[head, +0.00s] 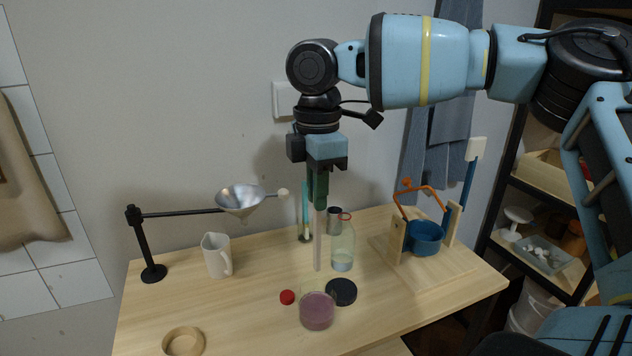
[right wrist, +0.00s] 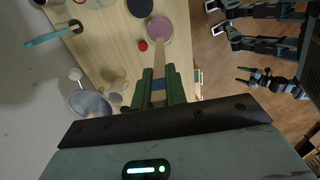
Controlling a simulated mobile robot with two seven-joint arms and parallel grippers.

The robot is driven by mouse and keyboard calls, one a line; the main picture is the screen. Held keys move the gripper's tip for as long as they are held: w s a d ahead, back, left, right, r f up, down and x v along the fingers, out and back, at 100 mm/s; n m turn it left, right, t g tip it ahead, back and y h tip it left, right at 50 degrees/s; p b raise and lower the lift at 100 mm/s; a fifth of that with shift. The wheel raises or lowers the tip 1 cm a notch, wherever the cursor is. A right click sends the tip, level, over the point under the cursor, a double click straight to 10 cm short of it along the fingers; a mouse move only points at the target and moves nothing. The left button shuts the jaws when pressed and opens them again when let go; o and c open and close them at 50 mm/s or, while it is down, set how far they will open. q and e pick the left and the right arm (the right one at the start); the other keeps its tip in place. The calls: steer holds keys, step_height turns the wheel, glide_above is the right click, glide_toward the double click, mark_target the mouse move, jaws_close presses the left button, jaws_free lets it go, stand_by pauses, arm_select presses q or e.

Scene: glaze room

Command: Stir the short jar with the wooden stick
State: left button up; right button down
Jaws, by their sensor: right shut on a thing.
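My right gripper (head: 319,195) points down over the table with its green fingers shut on the wooden stick (head: 318,240). The stick hangs upright; its lower end shows above and behind the short jar (head: 317,312), with a gap in the head view. The jar is open, with pinkish-purple content. In the right wrist view the stick (right wrist: 158,62) runs from between the fingers (right wrist: 158,92) towards the jar (right wrist: 160,27). A black round lid (head: 341,292) lies flat just behind the jar.
A red cap (head: 287,297) lies left of the jar. A glass bottle (head: 343,247) stands behind. A funnel (head: 240,202) on a black stand and a mug (head: 216,256) are left, a wooden ring (head: 183,342) in front. A blue pot (head: 426,238) in a wooden frame stands right.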

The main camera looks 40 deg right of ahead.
arm_select(q)
steer(key=shift+g, duration=0.4)
steer(key=shift+s+f+b, duration=0.35)
steer(key=shift+f+b, duration=0.15)
steer(key=shift+f, duration=0.15)
steer(key=shift+s+f+b, duration=0.3)
steer(key=shift+f+b, duration=0.2)
steer(key=shift+f, duration=0.1)
steer(key=shift+s+f+b, duration=0.35)
steer(key=shift+f+b, duration=0.15)
steer(key=shift+f, duration=0.15)
arm_select(e)
steer(key=shift+f, duration=5.2)
arm_select(q)
steer(key=shift+w+d+r, duration=0.1)
arm_select(e)
steer(key=shift+s, duration=0.1)
